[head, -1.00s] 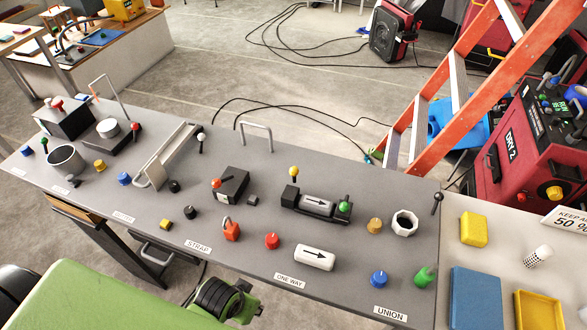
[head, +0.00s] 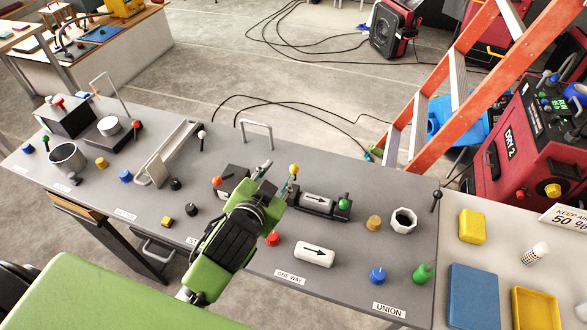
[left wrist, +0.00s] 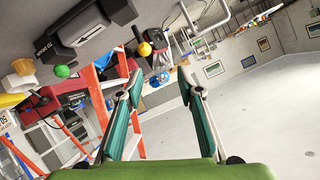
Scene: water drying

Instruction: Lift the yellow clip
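A yellow ball knob (head: 294,169) stands on a short lever at the left end of a black fixture (head: 310,207) that holds a grey arrow-marked cylinder (head: 319,201). It is the yellow part nearest my gripper; I cannot tell a clip shape. My left gripper (head: 276,180) is open and empty, its fingertips just left of the knob and apart from it in the head view. In the left wrist view the yellow ball (left wrist: 144,49) shows ahead of the spread fingers (left wrist: 160,77), nearer the left one. My right gripper is not in view.
A black box (head: 232,178) with an orange knob stands left of the gripper. A red knob (head: 272,238) and a white arrow cylinder (head: 314,253) lie in front. A green knob (head: 344,204) tops the fixture's right end. An orange ladder (head: 450,90) stands behind the bench (head: 350,268).

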